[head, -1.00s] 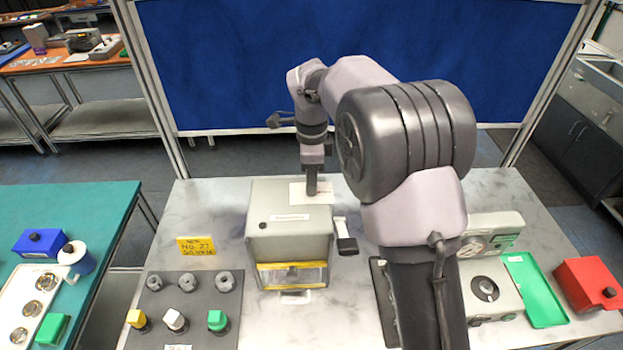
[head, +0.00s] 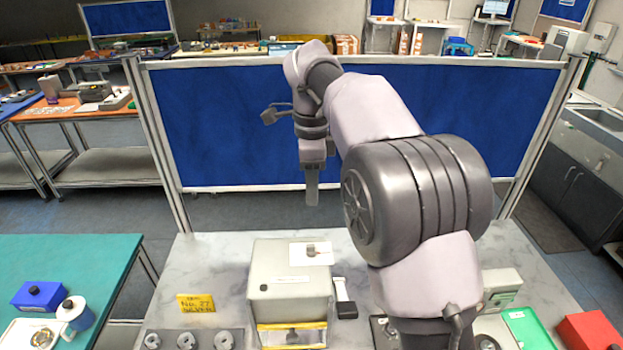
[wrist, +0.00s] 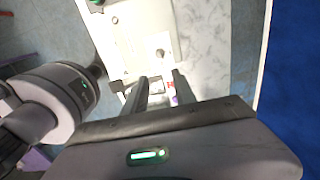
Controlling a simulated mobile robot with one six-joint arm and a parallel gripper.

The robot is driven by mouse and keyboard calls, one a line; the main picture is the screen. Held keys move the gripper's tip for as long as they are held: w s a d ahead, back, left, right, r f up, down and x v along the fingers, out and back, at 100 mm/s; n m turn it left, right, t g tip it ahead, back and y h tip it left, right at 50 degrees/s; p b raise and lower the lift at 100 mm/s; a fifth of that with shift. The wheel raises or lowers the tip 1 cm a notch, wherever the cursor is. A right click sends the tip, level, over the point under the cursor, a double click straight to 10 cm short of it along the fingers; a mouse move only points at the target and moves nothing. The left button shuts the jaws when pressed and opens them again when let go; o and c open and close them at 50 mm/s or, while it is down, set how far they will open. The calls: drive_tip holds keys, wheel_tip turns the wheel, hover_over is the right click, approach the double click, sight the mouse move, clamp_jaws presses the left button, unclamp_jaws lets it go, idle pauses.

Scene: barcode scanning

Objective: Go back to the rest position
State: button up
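My gripper (head: 311,190) hangs fingers-down in the head view, well above and behind the grey box on the table, against the blue panel's lower edge. In the wrist view its two fingers (wrist: 160,92) are apart with nothing held between them, so it is open. The grey box (head: 289,275) has a yellow-framed window at the front. On its top lies a white card (head: 323,256) with a small grey knob-like part on it. That part also shows in the wrist view (wrist: 160,53), beyond the fingertips.
The blue panel (head: 240,120) stands behind the marble-topped table (head: 205,262). A yellow note (head: 196,303), a dark plate with several grey knobs (head: 186,340) and a red box (head: 590,333) lie around the grey box. A teal table (head: 75,258) stands at left.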

drive_tip(key=shift+r, duration=0.1)
drive_tip(key=s+d+f+n+t+b, duration=0.1)
drive_tip(key=s+d+f+n+b, duration=0.15)
drive_tip(key=s+b, duration=0.25)
drive_tip(key=s+d+f+n+t+y+b, duration=0.1)
drive_tip(key=s+f+n+b, duration=0.25)
drive_tip(key=s+b, duration=0.25)
drive_tip(key=s+d+f+n+t+b, duration=0.1)
drive_tip(key=s+d+f+n+b, duration=0.15)
drive_tip(key=s+b, duration=0.25)
drive_tip(key=s+d+f+n+t+y+b, duration=0.1)
drive_tip(key=s+f+n+t+b, duration=0.1)
drive_tip(key=s+f+n+b, duration=0.3)
drive_tip(key=s+f+b, duration=0.4)
drive_tip(key=s+f, duration=0.5)
drive_tip(key=f, duration=0.3)
drive_tip(key=shift+s+d+t, duration=0.15)
drive_tip(key=shift+s+t, duration=0.05)
drive_tip(key=shift+t, duration=0.2)
drive_tip(key=shift+f, duration=0.1)
